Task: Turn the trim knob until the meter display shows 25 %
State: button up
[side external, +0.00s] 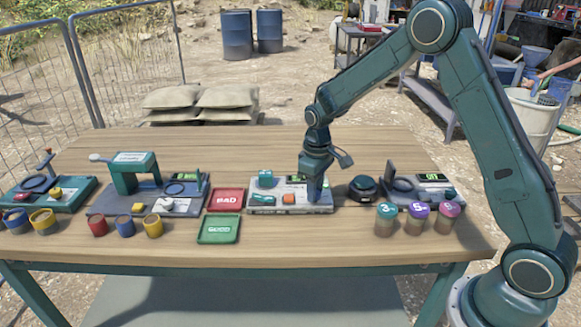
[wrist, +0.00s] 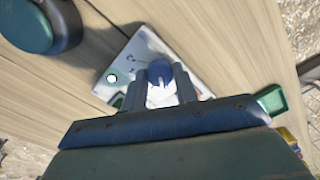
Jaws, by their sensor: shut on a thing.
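The meter unit (side external: 262,210) is a pale grey box in the middle of the table, with an orange button (side external: 288,199) and a teal part on top. Its display (side external: 294,178) is a dark strip with green, partly hidden behind my gripper; I cannot read its value. My gripper (side external: 316,197) points down at the right end of this unit. In the wrist view my gripper (wrist: 161,88) has its fingers on both sides of a round blue knob (wrist: 159,70), shut on it. The pale panel (wrist: 140,55) shows under the knob.
A dark round device (side external: 363,188) stands just right of the meter unit. Farther right is another unit with a display (side external: 432,178) and several numbered pots (side external: 419,215). Red BAD (side external: 226,199) and green GOOD (side external: 218,229) trays lie left. The table's front right is clear.

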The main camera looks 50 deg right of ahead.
jog(key=shift+n, duration=0.6)
jog(key=shift+w, duration=0.1)
jog(key=o, duration=1)
jog(key=shift+r, duration=0.1)
notch_tip(320, 180, up, 14)
jog(key=shift+f, duration=0.15)
